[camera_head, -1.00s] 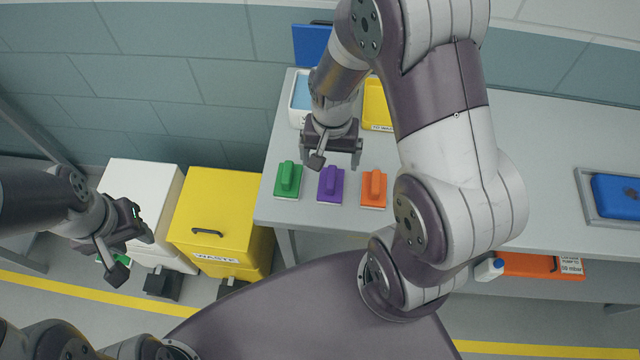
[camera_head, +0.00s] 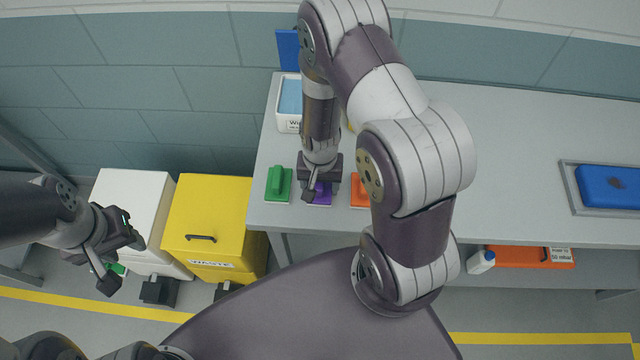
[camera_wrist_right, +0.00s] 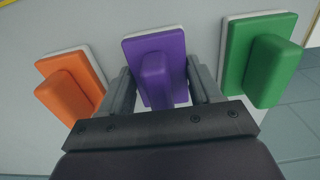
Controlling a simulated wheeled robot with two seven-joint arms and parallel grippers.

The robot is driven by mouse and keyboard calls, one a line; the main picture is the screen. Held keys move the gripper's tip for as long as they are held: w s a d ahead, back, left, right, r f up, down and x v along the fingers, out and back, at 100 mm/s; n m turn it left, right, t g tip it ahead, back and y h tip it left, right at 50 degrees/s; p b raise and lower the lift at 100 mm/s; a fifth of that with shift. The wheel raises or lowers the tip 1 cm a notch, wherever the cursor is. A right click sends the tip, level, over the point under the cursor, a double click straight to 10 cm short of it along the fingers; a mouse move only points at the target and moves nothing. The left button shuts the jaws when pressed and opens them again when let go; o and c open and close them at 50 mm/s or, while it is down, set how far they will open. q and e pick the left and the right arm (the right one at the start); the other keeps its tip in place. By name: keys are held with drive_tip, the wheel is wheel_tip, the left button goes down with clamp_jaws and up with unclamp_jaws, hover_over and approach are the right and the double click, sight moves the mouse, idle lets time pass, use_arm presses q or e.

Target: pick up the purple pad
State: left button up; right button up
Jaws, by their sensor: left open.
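The purple pad (camera_head: 320,193) lies on the grey bench between a green pad (camera_head: 279,184) and an orange pad (camera_head: 360,190). In the head view my right gripper (camera_head: 321,188) is down over it and hides much of it. In the right wrist view the purple pad (camera_wrist_right: 152,47) and its raised handle lie between the two fingers of my right gripper (camera_wrist_right: 163,90). The fingers are apart, with gaps visible beside the handle. My left gripper (camera_head: 122,262) is open and empty at the left, away from the bench.
A yellow waste bin (camera_head: 209,215) and a white bin (camera_head: 133,207) stand left of the bench (camera_head: 500,160). A white tub (camera_head: 289,115) stands behind the pads. A blue item in a grey tray (camera_head: 568,200) lies far right. The bench between is mostly clear.

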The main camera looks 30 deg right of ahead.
drive_tip(key=shift+c, duration=1.1)
drive_tip(key=shift+d, duration=0.1)
